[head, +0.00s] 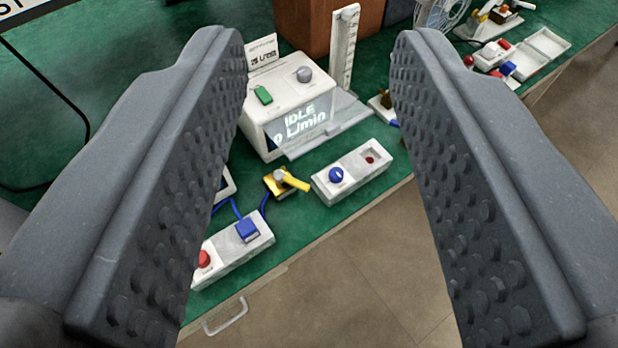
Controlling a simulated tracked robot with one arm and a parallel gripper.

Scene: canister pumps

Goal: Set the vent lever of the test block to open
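My gripper (316,42) is open and empty, with its two dark, studded fingers at the left and right of the head view. Between and beyond them, a small brass-coloured block with a yellow lever (291,180) sits on the green bench. The lever points to the lower right, toward the bench's front edge. No label shows on this block, so I cannot tell for sure that it is the test block. The fingers are apart from it. The left finger hides part of the bench to its left.
A white device (290,105) reading "IDLE" stands behind the lever. A white box with a blue knob (336,175) is to the right; one with a blue switch and red button (232,246) is lower left. A ruled upright (345,50) and a fan (437,13) stand farther back.

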